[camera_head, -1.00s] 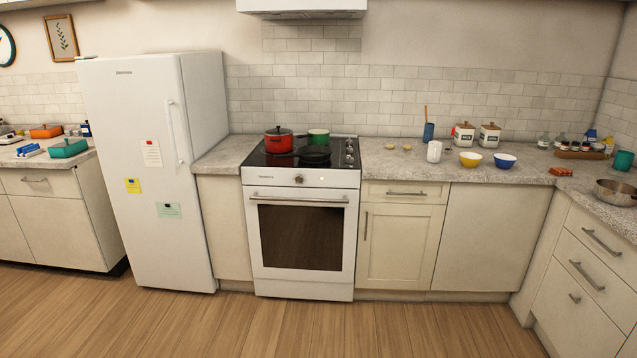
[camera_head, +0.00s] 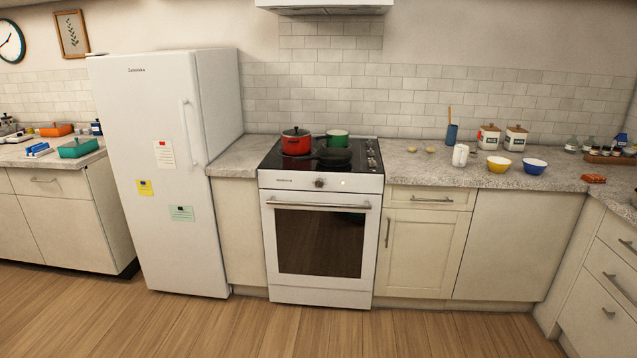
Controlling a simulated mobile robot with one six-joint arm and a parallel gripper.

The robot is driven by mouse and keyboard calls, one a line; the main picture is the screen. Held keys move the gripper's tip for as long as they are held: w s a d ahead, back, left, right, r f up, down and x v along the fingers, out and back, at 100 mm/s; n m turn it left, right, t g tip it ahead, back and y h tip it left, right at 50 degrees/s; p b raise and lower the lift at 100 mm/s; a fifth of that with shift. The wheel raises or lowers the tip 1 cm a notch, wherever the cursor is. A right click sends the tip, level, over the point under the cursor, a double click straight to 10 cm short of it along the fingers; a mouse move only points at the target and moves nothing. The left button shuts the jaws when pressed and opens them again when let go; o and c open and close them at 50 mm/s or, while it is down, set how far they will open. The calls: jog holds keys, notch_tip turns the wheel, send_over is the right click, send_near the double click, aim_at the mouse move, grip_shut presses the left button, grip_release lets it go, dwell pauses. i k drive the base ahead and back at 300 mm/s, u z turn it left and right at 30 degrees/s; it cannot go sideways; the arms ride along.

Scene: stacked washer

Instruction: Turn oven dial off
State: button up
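The white oven (camera_head: 320,242) stands in the middle of the counter run, its door shut. One round oven dial (camera_head: 319,183) sits at the centre of its white front panel, above the door handle (camera_head: 318,205). The dial is too small to tell its setting. Several small knobs (camera_head: 371,157) lie along the right side of the black cooktop. A red lidded pot (camera_head: 296,141), a green pan (camera_head: 337,138) and a dark frying pan (camera_head: 334,157) are on the cooktop. My gripper is not in view.
A white fridge (camera_head: 165,175) stands left of the oven. Cabinets (camera_head: 425,250) and a counter with bowls (camera_head: 499,164) and jars (camera_head: 488,137) are on the right, turning a corner at the far right. The wooden floor (camera_head: 300,330) before the oven is clear.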

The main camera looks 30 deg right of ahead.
aim_at(320, 182)
jog(key=u, duration=0.05)
jog(key=i, duration=1.25)
jog(key=u, duration=0.4)
